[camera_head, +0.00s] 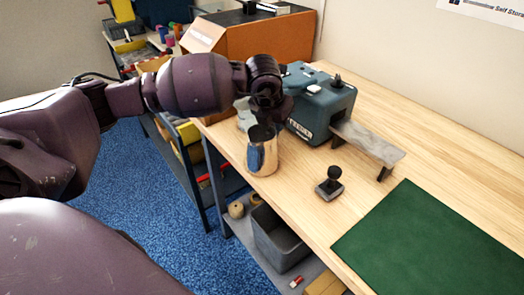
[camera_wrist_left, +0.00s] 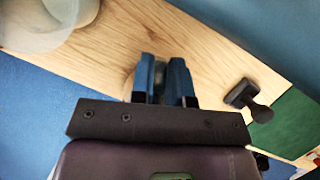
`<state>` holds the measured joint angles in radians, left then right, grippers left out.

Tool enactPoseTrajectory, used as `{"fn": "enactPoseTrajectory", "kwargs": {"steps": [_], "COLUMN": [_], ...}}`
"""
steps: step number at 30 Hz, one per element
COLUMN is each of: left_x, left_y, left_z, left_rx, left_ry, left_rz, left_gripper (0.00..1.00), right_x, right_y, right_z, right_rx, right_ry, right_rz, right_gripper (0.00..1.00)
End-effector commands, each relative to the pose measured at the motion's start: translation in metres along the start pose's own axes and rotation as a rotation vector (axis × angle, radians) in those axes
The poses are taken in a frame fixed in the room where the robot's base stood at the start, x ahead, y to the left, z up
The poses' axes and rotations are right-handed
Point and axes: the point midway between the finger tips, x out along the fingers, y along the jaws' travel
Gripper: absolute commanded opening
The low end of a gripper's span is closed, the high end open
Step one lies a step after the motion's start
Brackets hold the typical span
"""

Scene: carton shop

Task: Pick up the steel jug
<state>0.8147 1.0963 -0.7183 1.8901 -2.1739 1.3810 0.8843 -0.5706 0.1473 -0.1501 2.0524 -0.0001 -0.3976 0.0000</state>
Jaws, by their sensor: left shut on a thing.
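The steel jug (camera_head: 262,155) is a shiny, upright metal vessel near the left edge of the wooden bench. My left gripper (camera_head: 266,118) is at its rim from above, shut on the jug. In the left wrist view the two fingers (camera_wrist_left: 163,82) are close together, with a narrow strip of something between them; most of the jug cannot be made out there. I cannot tell whether the jug's base touches the bench. My right gripper is not in view.
A teal machine (camera_head: 322,104) with a grey plate stands close behind the jug. A small black-handled stamp (camera_head: 329,184) is to the right. A green mat (camera_head: 430,245) lies at the front right. A pale vessel (camera_head: 243,113) stands behind the jug. A grey bin (camera_head: 280,240) is below.

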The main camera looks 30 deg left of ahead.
Motion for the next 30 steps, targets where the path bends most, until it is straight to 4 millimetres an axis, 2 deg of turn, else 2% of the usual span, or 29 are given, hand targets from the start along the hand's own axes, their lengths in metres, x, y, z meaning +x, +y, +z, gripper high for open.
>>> {"fn": "enactPoseTrajectory", "kwargs": {"steps": [8,20,30], "left_x": [-0.001,-0.017,-0.029], "left_y": [0.0,0.0,0.001], "left_z": [0.001,0.007,-0.026], "left_rx": [0.0,0.0,0.002], "left_ry": [-0.002,-0.004,-0.002], "left_rz": [-0.001,-0.001,0.0], "left_gripper": [0.0,0.0,0.0], "right_x": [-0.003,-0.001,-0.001], "right_y": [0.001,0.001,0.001], "right_z": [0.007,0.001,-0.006], "right_rx": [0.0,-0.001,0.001], "right_ry": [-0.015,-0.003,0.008], "right_rz": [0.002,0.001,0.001], "right_gripper": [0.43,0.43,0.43]}}
